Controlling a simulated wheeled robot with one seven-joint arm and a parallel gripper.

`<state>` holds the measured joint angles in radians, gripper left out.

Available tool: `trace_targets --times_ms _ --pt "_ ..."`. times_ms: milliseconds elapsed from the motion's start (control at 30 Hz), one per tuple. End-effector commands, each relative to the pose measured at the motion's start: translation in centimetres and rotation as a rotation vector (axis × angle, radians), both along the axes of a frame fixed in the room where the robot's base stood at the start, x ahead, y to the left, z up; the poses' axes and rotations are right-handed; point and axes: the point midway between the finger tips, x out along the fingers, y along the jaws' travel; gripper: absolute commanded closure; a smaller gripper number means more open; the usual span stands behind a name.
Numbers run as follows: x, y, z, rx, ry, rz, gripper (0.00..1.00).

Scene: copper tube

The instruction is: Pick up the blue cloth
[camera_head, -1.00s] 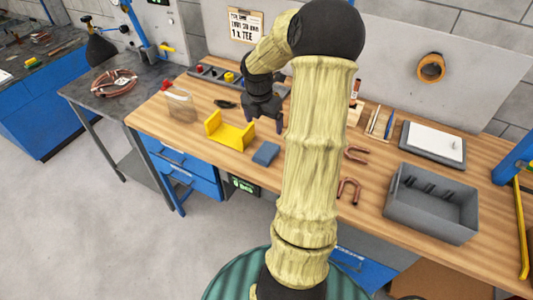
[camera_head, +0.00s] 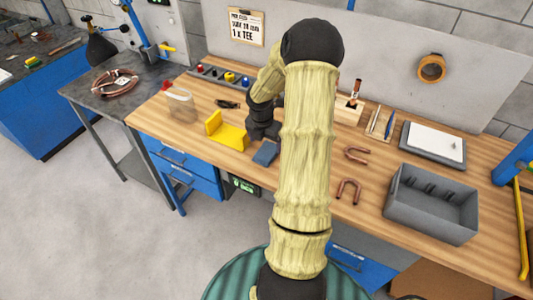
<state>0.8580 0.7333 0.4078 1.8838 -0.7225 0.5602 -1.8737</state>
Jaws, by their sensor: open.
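The blue cloth (camera_head: 264,155) is a small folded-looking blue piece on the wooden workbench (camera_head: 348,228), near its front edge. It lies just right of the yellow holder. My gripper (camera_head: 264,138) is dark and points down directly behind the cloth, close to it. Its jaws are open. My arm hides part of the gripper's right side, and I cannot tell whether a finger touches the cloth.
A yellow U-shaped holder (camera_head: 227,134) stands close on the left. Bent copper tubes (camera_head: 349,189) and a grey bin (camera_head: 432,203) are to the right. A row of coloured fittings (camera_head: 228,77) is at the back. The bench front around the cloth is mostly clear.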

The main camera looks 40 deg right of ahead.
Motion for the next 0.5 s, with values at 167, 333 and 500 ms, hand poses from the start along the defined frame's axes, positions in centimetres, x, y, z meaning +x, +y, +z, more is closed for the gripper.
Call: trace_targets --times_ms 167,333,500 --pt "0.2 -0.1 -2.0 0.003 0.004 0.002 0.13" --pt "0.3 -0.5 -4.3 0.002 0.003 0.001 0.13" --pt "0.4 -0.6 -5.0 0.001 0.001 0.001 0.13"
